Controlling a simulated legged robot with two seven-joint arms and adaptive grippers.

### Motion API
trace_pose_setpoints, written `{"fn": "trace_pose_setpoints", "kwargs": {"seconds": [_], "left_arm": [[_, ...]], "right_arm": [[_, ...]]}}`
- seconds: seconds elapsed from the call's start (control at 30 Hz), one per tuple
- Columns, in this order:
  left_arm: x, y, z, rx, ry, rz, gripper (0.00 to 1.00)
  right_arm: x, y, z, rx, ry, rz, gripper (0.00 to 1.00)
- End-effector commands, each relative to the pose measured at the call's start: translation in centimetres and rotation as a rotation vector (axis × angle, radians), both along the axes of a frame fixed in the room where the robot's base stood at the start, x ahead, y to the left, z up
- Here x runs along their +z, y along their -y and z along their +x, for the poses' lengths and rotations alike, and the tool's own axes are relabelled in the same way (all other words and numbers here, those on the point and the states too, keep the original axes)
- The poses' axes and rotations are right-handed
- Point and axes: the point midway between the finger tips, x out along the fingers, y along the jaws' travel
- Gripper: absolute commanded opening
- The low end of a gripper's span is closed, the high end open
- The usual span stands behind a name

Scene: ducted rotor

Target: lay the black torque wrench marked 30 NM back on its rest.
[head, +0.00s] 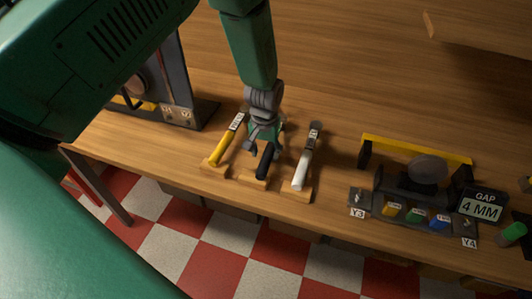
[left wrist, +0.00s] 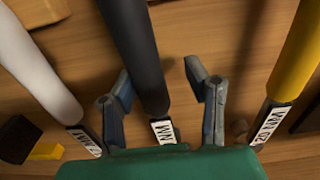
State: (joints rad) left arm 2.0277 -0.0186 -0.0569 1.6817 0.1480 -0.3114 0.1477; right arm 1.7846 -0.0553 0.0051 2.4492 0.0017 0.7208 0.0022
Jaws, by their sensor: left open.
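The black torque wrench (head: 264,163) lies between a yellow and a white one, its handle end at a small wooden rest (head: 247,181). Its upper part is hidden by my left gripper (head: 264,143). In the left wrist view the black wrench (left wrist: 138,50) runs between the two spread fingers of my left gripper (left wrist: 158,72), with a visible gap at each side. Its white label shows, but I cannot read the number. My left gripper is open. Whether the wrench is fully seated on its rest I cannot tell. My right gripper is not in view.
The yellow wrench (head: 222,148) and white wrench (head: 302,170) lie close on either side, on their own rests. A dark upright fixture (head: 175,85) stands to the left. A stand with a "GAP 4 MM" display (head: 480,206) is to the right. The table's front edge is near.

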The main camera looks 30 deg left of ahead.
Motion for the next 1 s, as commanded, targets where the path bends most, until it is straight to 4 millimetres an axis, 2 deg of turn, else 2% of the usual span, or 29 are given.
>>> {"fn": "trace_pose_setpoints", "kwargs": {"seconds": [0.3,0.5,0.7,1.0], "left_arm": [[6.6,0.0,-0.1,0.000,0.005,0.000,0.42],[9.8,-0.1,-0.2,0.000,0.002,0.000,0.42],[11.0,-0.1,-0.2,0.000,0.001,-0.001,0.42],[11.0,-0.1,-0.3,0.000,0.001,-0.001,0.42]], "right_arm": [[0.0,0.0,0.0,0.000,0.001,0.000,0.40],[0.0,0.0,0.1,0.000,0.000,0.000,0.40],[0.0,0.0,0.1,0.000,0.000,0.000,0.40],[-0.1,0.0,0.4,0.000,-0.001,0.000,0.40]]}}
